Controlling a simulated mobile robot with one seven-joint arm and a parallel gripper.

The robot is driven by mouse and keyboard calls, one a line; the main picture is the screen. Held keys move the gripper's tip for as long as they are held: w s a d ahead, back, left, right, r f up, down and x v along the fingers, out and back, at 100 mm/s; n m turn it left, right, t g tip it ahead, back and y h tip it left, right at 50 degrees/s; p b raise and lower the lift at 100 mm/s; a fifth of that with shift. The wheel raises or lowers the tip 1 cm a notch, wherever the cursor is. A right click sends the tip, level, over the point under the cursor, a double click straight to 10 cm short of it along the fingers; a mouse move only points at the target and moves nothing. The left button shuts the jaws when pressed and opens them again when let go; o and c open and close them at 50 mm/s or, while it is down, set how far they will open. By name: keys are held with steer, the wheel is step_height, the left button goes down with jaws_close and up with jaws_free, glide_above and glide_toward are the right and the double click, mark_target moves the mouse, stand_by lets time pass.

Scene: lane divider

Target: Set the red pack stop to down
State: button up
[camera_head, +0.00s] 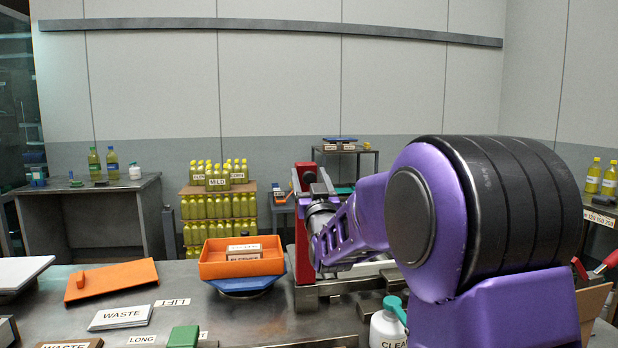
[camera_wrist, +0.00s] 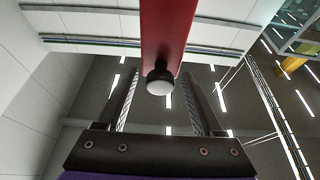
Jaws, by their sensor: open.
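A red upright piece (camera_head: 302,226), which looks like the red pack stop, stands behind the workbench's middle in the head view, partly hidden by my arm. In the wrist view a red bar (camera_wrist: 163,32) comes in from the top and carries a dark round knob with a pale end (camera_wrist: 159,82). My gripper (camera_wrist: 160,98) is open, with one finger on each side of the knob and visible gaps to both. In the head view my gripper (camera_head: 312,188) is at the upper part of the red piece, its fingers hard to make out.
An orange tray (camera_head: 215,270) with labelled packs sits on a blue base left of the red piece. An orange board (camera_head: 112,281), a WASTE sign (camera_head: 120,317) and a green block (camera_head: 183,337) lie on the bench. A white bottle (camera_head: 386,330) stands close to my arm.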

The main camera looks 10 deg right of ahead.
jaws_close()
stand_by(0.4)
steer(key=shift+w+r, duration=0.1)
steer(key=shift+w, duration=0.05)
